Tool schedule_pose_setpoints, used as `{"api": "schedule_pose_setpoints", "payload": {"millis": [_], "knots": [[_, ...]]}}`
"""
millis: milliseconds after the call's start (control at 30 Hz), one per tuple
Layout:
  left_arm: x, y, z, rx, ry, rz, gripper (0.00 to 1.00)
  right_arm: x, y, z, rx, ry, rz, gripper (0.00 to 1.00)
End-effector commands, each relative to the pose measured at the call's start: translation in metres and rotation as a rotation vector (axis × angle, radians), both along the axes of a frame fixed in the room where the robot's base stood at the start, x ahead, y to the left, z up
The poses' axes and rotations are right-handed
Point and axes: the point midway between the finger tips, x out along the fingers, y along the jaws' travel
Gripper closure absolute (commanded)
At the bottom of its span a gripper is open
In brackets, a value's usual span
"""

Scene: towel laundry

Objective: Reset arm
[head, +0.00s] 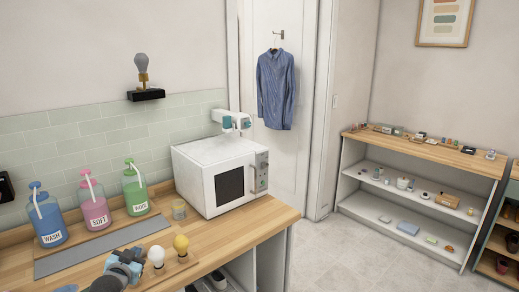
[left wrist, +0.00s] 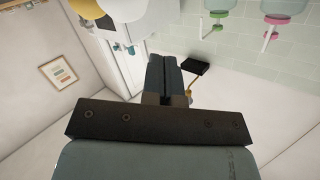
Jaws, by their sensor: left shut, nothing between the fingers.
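My left gripper (head: 128,262) is low in the head view, above the wooden counter (head: 262,222) and left of the light bulbs. In the left wrist view its two dark fingers (left wrist: 165,62) are together with nothing between them. My right gripper is in neither view.
A white microwave (head: 208,172) stands on the counter. Blue WASH (head: 47,222), pink SOFT (head: 94,208) and green pump bottles (head: 135,194) stand at the back left. A white bulb (head: 156,256) and a yellow bulb (head: 181,245) are close to my gripper. A low shelf (head: 420,150) stands at right.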

Motion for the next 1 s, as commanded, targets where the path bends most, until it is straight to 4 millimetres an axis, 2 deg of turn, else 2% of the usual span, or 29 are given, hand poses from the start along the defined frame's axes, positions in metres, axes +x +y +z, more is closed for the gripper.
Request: {"api": "schedule_pose_setpoints", "payload": {"millis": [33, 100, 167, 300, 433, 500, 600, 700, 800, 1000], "knots": [[-0.023, -0.014, -0.026, -0.011, 0.033, -0.017, 1.00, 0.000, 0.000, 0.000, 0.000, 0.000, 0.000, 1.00], [-0.057, -0.034, -0.058, -0.027, 0.075, -0.042, 1.00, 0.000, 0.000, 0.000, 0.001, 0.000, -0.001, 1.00], [-0.090, -0.053, -0.084, -0.047, 0.114, -0.064, 1.00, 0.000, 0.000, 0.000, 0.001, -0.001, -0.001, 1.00], [-0.176, -0.094, -0.135, -0.100, 0.206, -0.107, 1.00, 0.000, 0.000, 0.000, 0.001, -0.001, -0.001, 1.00], [-0.260, -0.128, -0.167, -0.158, 0.291, -0.135, 1.00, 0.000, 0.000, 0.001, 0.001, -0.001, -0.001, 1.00], [-0.302, -0.143, -0.176, -0.190, 0.333, -0.145, 1.00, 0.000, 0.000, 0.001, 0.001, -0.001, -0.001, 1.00], [-0.351, -0.160, -0.181, -0.229, 0.380, -0.152, 1.00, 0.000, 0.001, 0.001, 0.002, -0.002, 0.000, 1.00], [-0.385, -0.170, -0.183, -0.257, 0.413, -0.153, 1.00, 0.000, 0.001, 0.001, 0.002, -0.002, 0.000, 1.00], [-0.402, -0.176, -0.182, -0.273, 0.431, -0.154, 1.00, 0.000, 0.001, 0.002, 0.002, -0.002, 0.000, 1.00], [-0.409, -0.178, -0.182, -0.279, 0.437, -0.154, 1.00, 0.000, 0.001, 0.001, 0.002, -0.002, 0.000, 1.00]]}}
